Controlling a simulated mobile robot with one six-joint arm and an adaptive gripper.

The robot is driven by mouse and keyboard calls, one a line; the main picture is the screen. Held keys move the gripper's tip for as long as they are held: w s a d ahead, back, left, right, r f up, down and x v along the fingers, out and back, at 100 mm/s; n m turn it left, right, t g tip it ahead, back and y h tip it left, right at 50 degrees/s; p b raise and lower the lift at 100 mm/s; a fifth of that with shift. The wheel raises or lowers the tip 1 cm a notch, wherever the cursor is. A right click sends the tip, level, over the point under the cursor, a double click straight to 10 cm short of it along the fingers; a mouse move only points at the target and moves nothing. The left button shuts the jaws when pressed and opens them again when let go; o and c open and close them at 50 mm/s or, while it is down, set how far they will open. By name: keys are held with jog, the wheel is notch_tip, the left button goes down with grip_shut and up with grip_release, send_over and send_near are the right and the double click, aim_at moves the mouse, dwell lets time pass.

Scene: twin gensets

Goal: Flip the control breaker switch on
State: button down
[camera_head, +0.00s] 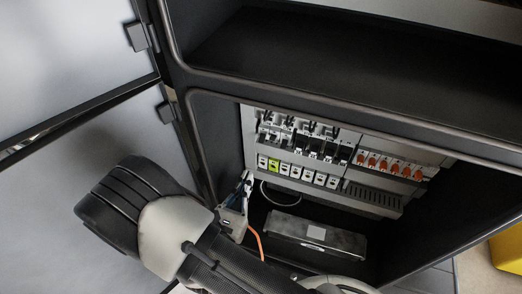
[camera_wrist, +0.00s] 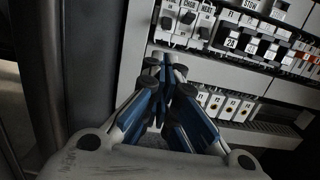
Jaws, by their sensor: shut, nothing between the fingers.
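A panel of breakers (camera_head: 315,148) is inside the open cabinet in the head view. In the wrist view its upper row has white breakers with dark toggles (camera_wrist: 187,22) at the left and more labelled breakers (camera_wrist: 255,42) to the right. I cannot tell which is the control breaker or read its label surely. My gripper (camera_head: 248,178) is at the panel's left edge in the head view. In the wrist view my gripper (camera_wrist: 167,62) is shut and empty, with its tips just below the left breakers. I cannot tell whether they touch the panel.
A lower row of white modules (camera_head: 320,180), one green, lies under the breakers, with orange-topped parts (camera_head: 395,165) to the right. A grey box (camera_head: 316,236) lies on the cabinet floor. The cabinet frame (camera_head: 206,150) and open door (camera_head: 60,190) are close on the left.

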jog(key=b+x, duration=0.2)
jog(key=x, duration=0.8)
dwell(0.4)
